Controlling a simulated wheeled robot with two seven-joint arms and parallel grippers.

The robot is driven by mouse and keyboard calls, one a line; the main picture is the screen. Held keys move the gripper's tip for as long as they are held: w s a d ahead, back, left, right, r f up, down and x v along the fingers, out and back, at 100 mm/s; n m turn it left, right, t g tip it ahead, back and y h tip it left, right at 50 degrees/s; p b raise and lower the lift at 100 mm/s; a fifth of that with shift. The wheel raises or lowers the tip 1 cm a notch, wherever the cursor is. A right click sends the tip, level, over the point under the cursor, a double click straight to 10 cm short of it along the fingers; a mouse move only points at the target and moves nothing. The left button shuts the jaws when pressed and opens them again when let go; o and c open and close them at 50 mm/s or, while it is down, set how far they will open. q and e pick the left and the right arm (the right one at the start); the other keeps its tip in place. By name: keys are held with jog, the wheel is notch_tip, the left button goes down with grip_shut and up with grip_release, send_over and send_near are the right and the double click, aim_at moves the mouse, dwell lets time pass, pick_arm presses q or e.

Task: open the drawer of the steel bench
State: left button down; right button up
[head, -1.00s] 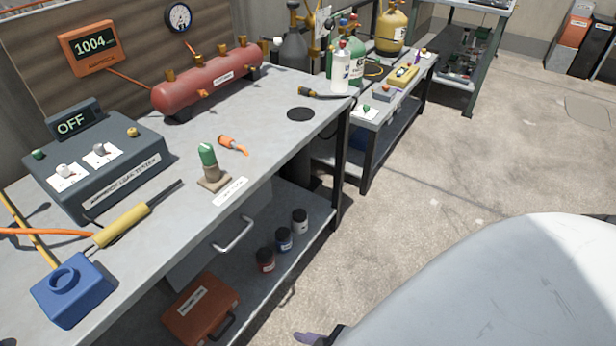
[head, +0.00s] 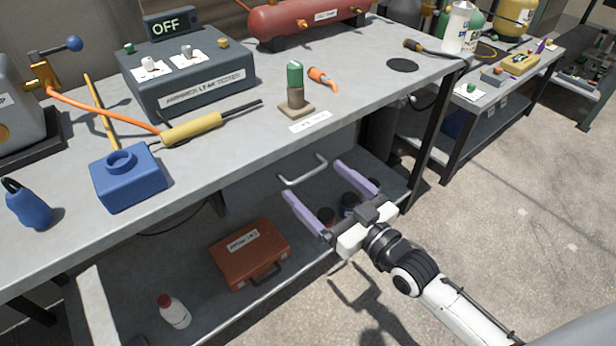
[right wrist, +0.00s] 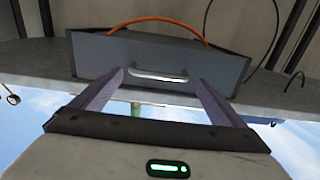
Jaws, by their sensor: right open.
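The steel bench (head: 226,178) has a grey drawer (right wrist: 95,58) under its top, with a pale bar handle (head: 303,172). The drawer front appears shut. The handle also shows in the right wrist view (right wrist: 158,75), which is upside down, with sky at the bottom. My right gripper (head: 313,179) is open, with its two lilac fingers pointing at the drawer front. In the wrist view the handle lies between the fingertips, beyond them; no contact is clear. My left gripper is not in view.
On the lower shelf are a brown case (head: 250,254), a white bottle with a red cap (head: 173,312) and jars partly hidden by my gripper. A blue block (head: 128,180) and a leak-tester box (head: 190,78) stand on the bench top. A bench leg (head: 432,132) stands right of the gripper.

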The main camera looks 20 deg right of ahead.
aim_at(308, 174)
jog(key=shift+x, duration=2.2)
jog(key=shift+f, duration=0.1)
jog(key=c, duration=1.2)
jog(key=shift+s, duration=0.15)
